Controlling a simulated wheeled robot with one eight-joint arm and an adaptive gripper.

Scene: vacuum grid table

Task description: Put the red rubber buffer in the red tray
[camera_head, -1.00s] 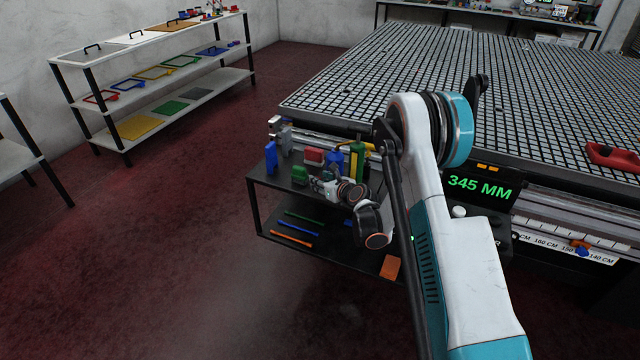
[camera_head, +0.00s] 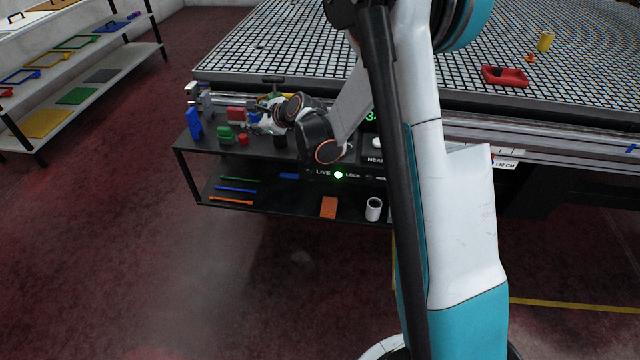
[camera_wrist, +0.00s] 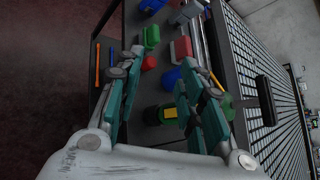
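Two red things stand on the black side shelf: a red block (camera_head: 236,113) and a small red rounded piece (camera_head: 243,139). Which one is the rubber buffer, I cannot tell. In the wrist view the red block (camera_wrist: 183,47) and the red piece (camera_wrist: 149,62) lie beyond and between my fingertips. My gripper (camera_head: 260,122) is over the shelf, just right of them; its fingers (camera_wrist: 163,58) are spread, with nothing held between them. The red tray (camera_head: 505,77) lies on the grid table at the right, with a dark recess or content inside.
A blue block (camera_head: 194,124) and a green piece (camera_head: 226,134) stand left of my gripper. A green cylinder (camera_wrist: 153,115) and blue pieces are close to my fingers. A yellow cup (camera_head: 546,41) and orange cone (camera_head: 531,58) stand beyond the tray. My arm hides the middle of the grid.

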